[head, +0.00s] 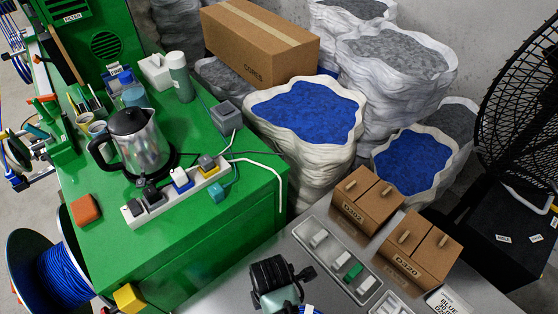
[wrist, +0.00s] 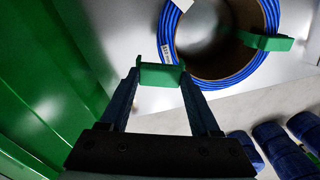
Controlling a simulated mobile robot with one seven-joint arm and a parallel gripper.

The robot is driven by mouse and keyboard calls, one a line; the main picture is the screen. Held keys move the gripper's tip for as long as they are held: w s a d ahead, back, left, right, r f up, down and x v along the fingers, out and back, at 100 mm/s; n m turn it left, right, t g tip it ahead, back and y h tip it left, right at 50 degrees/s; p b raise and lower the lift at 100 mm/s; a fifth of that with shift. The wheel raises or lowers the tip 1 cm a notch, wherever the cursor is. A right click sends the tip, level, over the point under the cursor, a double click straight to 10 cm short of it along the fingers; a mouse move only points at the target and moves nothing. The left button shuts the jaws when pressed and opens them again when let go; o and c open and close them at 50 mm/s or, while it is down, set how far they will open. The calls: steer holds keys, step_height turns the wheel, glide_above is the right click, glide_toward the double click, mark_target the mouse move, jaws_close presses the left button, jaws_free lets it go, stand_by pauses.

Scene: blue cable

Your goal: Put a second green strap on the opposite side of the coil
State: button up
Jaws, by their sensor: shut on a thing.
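The coil of blue cable (wrist: 167,38) lies around a brown core on a grey surface in the wrist view, cut off at the top. One green strap (wrist: 265,42) sits across the cable on the coil's right side. My gripper (wrist: 160,73) is shut on another green strap (wrist: 161,79), held at the coil's lower left edge. I cannot tell whether this strap touches the cable. In the head view my arm hides most of the coil; a small blue piece shows at the bottom edge.
In the head view, a grey tray (head: 330,253) holds white pieces and a green piece (head: 353,271). Cardboard boxes (head: 367,203) stand behind it. A green bench (head: 200,240) with a kettle (head: 138,142) and a power strip (head: 163,200) is at left. Dark blue rolls (wrist: 285,150) lie lower right in the wrist view.

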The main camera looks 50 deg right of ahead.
steer(key=shift+n, duration=0.6)
steer(key=f+b, duration=0.1)
steer(key=s+d+f+b, duration=0.1)
steer(key=s+f+b, duration=0.1)
steer(key=shift+d+f+b, duration=0.25)
steer(key=shift+f+b, duration=0.1)
steer(key=shift+b, duration=0.05)
steer(key=shift+f+p, duration=0.15)
steer(key=shift+p, duration=0.25)
steer(key=shift+f, duration=0.2)
steer(key=shift+f+b, duration=0.55)
steer(key=shift+f, duration=0.1)
steer(key=shift+f, duration=0.45)
steer(key=shift+f+b, duration=0.2)
steer(key=shift+b, duration=0.1)
steer(key=shift+f, duration=0.2)
stand_by(0.7)
